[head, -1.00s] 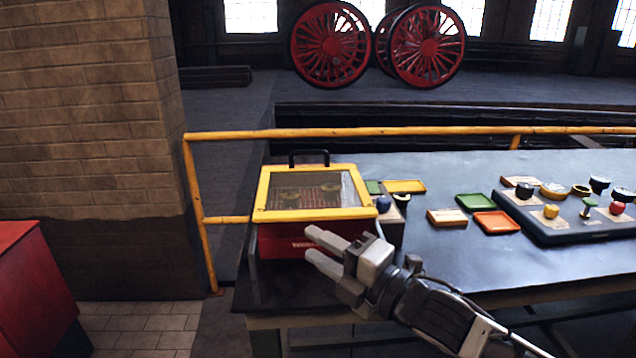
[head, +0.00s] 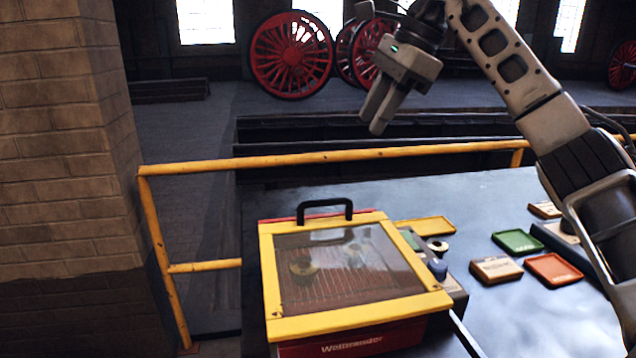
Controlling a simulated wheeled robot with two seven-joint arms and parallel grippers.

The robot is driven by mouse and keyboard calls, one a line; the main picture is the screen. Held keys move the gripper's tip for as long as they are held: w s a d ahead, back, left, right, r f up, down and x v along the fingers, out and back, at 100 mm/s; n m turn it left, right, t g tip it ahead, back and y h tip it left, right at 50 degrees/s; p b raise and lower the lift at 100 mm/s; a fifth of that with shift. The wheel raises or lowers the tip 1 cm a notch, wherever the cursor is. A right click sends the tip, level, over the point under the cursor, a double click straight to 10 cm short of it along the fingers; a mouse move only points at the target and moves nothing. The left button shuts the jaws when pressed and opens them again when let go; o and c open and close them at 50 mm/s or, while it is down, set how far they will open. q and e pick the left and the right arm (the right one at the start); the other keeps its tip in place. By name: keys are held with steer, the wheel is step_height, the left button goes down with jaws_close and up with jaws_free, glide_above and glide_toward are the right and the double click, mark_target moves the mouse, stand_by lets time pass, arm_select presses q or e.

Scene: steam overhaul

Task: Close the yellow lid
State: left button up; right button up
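The yellow lid (head: 355,318) is a yellow frame around a clear window with a black handle (head: 324,210) on its far edge. It lies over the top of a red box (head: 352,343) with lettering on its front. A red strip shows behind the lid's far edge; I cannot tell whether a gap is left under the lid. Brass-coloured parts show dimly through the window. My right gripper (head: 373,122) hangs in the air above and beyond the box, fingers pointing down, apart from the lid and with nothing seen between them. Their opening is hard to judge. My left gripper is out of view.
The box stands at the left end of a dark table (head: 480,205). To its right are a yellow tray (head: 428,226), a green tray (head: 517,241) and an orange tray (head: 553,269). A yellow railing (head: 330,156) runs behind. A brick pillar (head: 60,150) stands at left.

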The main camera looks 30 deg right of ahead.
mark_target(334, 201)
steer(key=x, duration=1.5)
steer(key=shift+s+a+f+b, duration=0.1)
steer(key=shift+f+b, duration=0.2)
steer(key=shift+b, duration=0.1)
jaws_close()
